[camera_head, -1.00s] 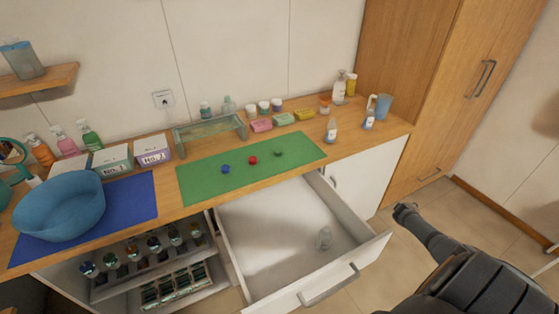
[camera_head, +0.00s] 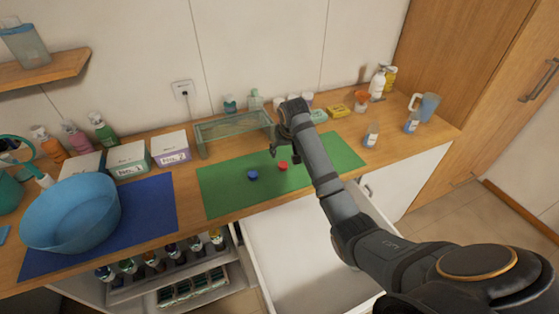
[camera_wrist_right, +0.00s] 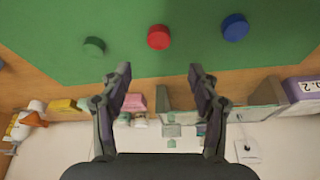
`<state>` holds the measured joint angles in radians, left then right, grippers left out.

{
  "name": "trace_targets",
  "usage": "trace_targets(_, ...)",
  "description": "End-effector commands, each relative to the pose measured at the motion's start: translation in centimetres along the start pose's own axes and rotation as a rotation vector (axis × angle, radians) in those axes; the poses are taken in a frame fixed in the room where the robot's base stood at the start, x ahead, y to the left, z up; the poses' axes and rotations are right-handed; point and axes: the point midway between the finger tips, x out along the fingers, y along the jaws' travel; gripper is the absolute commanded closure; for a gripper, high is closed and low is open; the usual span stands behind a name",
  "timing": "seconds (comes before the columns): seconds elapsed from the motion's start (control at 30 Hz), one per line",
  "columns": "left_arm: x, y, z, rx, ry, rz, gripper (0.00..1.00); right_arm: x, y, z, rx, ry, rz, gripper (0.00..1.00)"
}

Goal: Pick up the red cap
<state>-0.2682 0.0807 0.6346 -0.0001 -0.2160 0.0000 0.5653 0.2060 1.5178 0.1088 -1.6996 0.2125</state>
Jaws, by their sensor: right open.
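The red cap (camera_head: 283,166) lies on the green mat (camera_head: 222,196) on the counter, just right of the blue cap (camera_head: 253,175). In the right wrist view the red cap (camera_wrist_right: 159,37) sits between the green cap (camera_wrist_right: 94,46) and the blue cap (camera_wrist_right: 235,27). My right gripper (camera_head: 293,110) reaches over the back of the mat. In the right wrist view its two fingers (camera_wrist_right: 162,72) are apart with nothing between them, and the red cap lies beyond the tips, roughly in line with the gap. The green cap is hidden behind my right arm in the head view. My left gripper is not in view.
A glass stand (camera_head: 236,127) is behind the mat, with soaps and bottles to its right. An open drawer (camera_head: 290,250) is below my right arm.

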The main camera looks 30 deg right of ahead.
Motion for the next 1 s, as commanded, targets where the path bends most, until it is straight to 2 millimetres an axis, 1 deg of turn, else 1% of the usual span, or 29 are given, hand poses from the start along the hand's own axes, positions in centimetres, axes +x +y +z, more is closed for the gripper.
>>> trace_targets(0.03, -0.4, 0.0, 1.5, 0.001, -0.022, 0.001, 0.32, 0.7, 0.0, 0.1, 0.0, -0.005, 0.0, 0.39)
trace_targets(0.13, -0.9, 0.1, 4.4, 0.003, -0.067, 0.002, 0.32, 2.6, 0.1, 0.1, 0.0, -0.005, 0.001, 0.39)
trace_targets(0.2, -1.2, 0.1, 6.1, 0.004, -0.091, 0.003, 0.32, 3.7, 0.1, 0.1, 0.0, -0.004, 0.002, 0.39)
trace_targets(0.27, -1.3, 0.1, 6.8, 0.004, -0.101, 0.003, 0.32, 4.3, 0.1, 0.0, 0.0, -0.003, 0.002, 0.39)
trace_targets(0.3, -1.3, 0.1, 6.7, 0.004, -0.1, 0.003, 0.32, 4.5, 0.1, 0.1, 0.0, -0.003, 0.002, 0.39)
trace_targets(0.37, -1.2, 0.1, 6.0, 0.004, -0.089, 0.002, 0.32, 4.7, 0.1, 0.1, 0.0, -0.001, 0.002, 0.39)
trace_targets(0.47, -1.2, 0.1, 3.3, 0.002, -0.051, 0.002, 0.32, 5.0, 0.1, 0.0, 0.0, -0.002, 0.002, 0.39)
trace_targets(0.5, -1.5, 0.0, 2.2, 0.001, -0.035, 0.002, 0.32, 5.4, 0.2, 0.0, 0.0, -0.005, 0.002, 0.39)
trace_targets(0.6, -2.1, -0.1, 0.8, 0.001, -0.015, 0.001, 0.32, 7.0, 0.2, -0.1, 0.0, -0.005, 0.002, 0.39)
trace_targets(0.67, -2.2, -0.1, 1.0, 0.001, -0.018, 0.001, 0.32, 8.2, 0.2, 0.0, 0.0, -0.005, 0.002, 0.39)
trace_targets(0.7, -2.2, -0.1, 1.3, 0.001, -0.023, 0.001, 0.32, 8.8, 0.2, 0.0, 0.0, -0.004, 0.001, 0.39)
trace_targets(0.8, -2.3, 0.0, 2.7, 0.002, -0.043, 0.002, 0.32, 9.7, 0.2, 0.0, -0.001, -0.002, 0.001, 0.39)
trace_targets(0.9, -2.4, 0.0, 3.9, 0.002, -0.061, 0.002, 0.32, 9.9, 0.2, 0.0, -0.001, -0.001, 0.001, 0.39)
trace_targets(1.0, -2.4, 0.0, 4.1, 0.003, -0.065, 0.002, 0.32, 9.9, 0.2, 0.0, -0.001, -0.001, 0.002, 0.39)
